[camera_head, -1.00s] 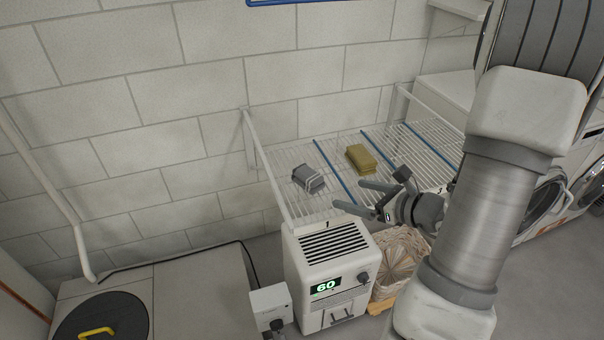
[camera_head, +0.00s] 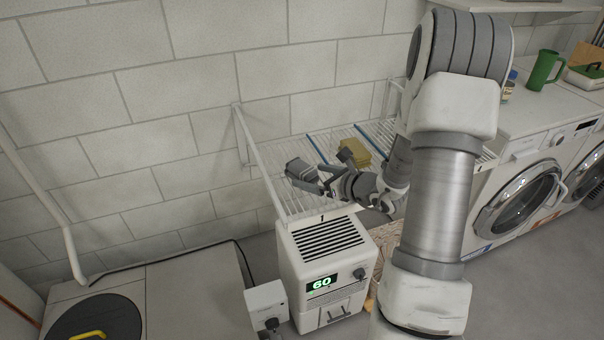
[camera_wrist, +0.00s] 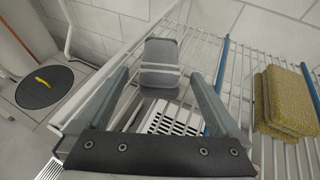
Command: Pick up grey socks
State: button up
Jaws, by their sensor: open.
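The grey socks (camera_head: 298,167) are a folded grey bundle on the left section of the white wire rack (camera_head: 283,199). In the wrist view the socks (camera_wrist: 161,54) lie just beyond and between my fingertips, with pale bands across their lower part. My gripper (camera_head: 305,176) is open and reaches over the rack from the right, its fingers partly covering the socks in the head view. In the wrist view my gripper (camera_wrist: 158,78) has its two fingers spread wide with nothing clearly held. Contact with the socks cannot be told.
A folded olive-yellow cloth (camera_head: 350,148) lies right of a blue divider (camera_wrist: 222,75) on the rack. A white unit (camera_head: 328,262) with a green "60" display stands below the rack front. A block wall (camera_head: 180,105) is behind. Washing machines (camera_head: 520,200) stand at right.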

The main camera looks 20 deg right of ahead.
aim_at(305, 173)
jog(key=x, duration=0.3)
jog(key=shift+w+a+f, duration=0.15)
jog(key=shift+w, duration=0.15)
jog(key=c, duration=1.4)
